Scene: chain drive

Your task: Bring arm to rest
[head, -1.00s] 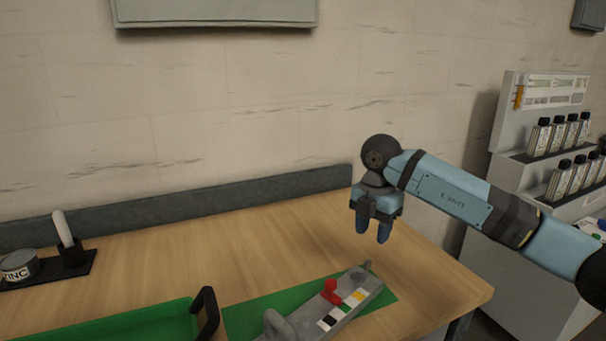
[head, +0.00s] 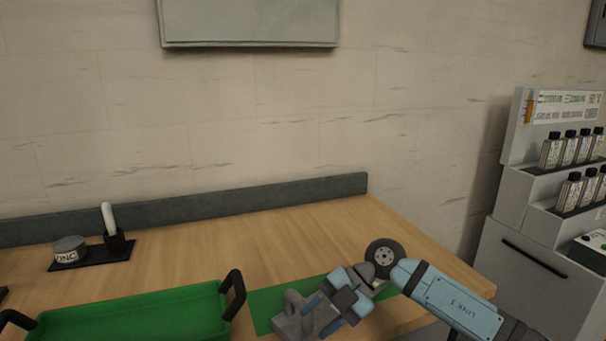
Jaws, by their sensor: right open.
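My right gripper (head: 322,318) is low over the right part of the wooden table, with its two blue fingertips pointing down and left. It is open, and I see nothing between its fingers. It is in front of a grey device (head: 292,318) on a green mat (head: 264,302). The gripper and wrist hide most of that device, including its coloured patches and red knob. I cannot tell whether the fingers touch it. My right arm (head: 455,300) comes in from the lower right. My left gripper is not in view.
A green tray (head: 135,312) with black handles stands at the front left. A tin (head: 70,249) and a white-handled tool (head: 109,218) in a black holder stand behind it. A bottle rack (head: 530,185) stands beyond the table's right edge. The table's back middle is clear.

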